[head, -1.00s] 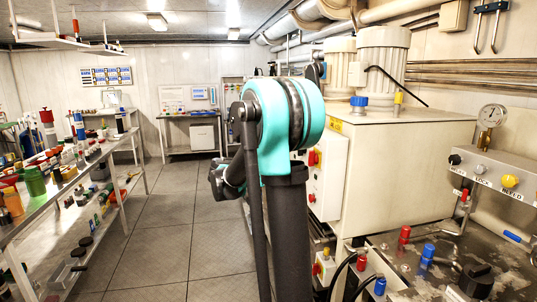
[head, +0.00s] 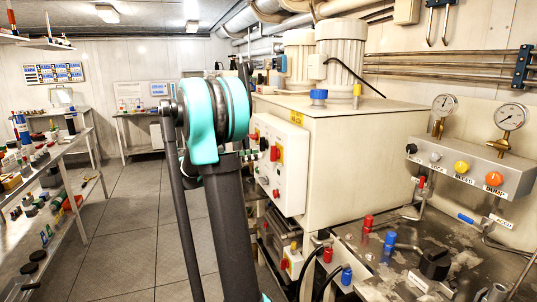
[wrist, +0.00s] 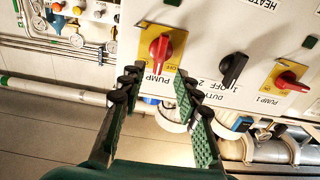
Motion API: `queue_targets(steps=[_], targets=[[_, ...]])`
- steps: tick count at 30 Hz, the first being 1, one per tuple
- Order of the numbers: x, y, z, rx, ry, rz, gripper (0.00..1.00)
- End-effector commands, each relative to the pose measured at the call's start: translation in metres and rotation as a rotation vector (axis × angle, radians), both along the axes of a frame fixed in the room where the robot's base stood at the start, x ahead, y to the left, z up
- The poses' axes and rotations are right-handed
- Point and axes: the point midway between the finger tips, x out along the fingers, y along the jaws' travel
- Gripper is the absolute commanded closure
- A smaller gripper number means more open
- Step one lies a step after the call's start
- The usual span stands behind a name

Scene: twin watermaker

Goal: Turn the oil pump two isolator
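In the wrist view a red rotary handle on a yellow plate (wrist: 160,48) is on a pale panel. Its label reads "PUMP", with the number hidden by my gripper. My gripper (wrist: 158,84) is open and empty, its two green-and-black fingers pointing at this handle, one to each side just below it in the picture. I cannot tell whether they touch it. A second red handle on yellow, labelled "PUMP 1" (wrist: 287,82), is to the right. In the head view the white control box (head: 283,165) carries red and black knobs; my arm hides most of my gripper.
A black selector knob (wrist: 233,68) with a "DUTY" label sits between the red handles. A cream cabinet (head: 350,160) with motors stands behind the box. A wet bench (head: 400,265) with valves is at the right, shelves at the left. The floor aisle (head: 130,230) is clear.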

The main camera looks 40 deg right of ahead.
Motion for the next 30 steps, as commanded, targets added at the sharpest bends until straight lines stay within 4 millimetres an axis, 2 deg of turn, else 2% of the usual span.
queue_targets(steps=[3,9,15,23,30], targets=[[-0.006,-0.023,0.000,0.000,0.000,-0.003,0.67],[-0.012,-0.051,0.000,0.000,0.000,-0.001,0.67],[-0.015,-0.062,0.000,0.000,0.001,0.000,0.67],[-0.015,-0.063,0.000,0.000,0.001,0.001,0.67],[-0.015,-0.063,0.000,0.001,0.001,0.001,0.95]])
